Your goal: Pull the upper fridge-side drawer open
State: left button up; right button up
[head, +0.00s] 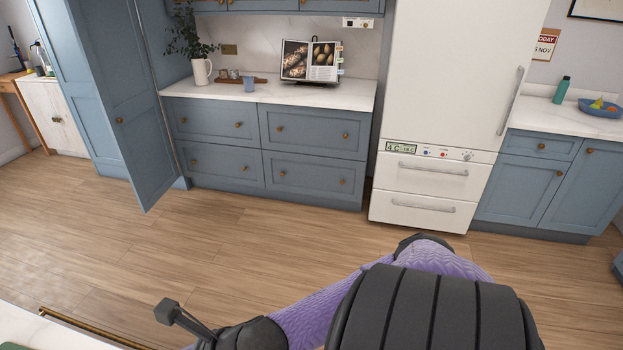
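The upper fridge-side drawer (312,131) is the blue upper-right front in the counter unit left of the fridge. It has two small brass knobs (345,135) and looks flush and closed. My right arm comes in from the bottom right and bends left. What looks like a finger of my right gripper (170,312) shows low at the left, far from the drawer and over the near floor. Only one finger can be made out, so its opening is unclear. My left gripper is not in view.
The white fridge (448,70) stands right of the drawers, with two closed drawers of its own below. A tall blue door (135,120) stands open at the left. An open book (311,60) lies propped on the counter. Wooden floor (215,240) before the drawers is clear.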

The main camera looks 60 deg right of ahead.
aim_at(318, 131)
jog(key=z, duration=2.15)
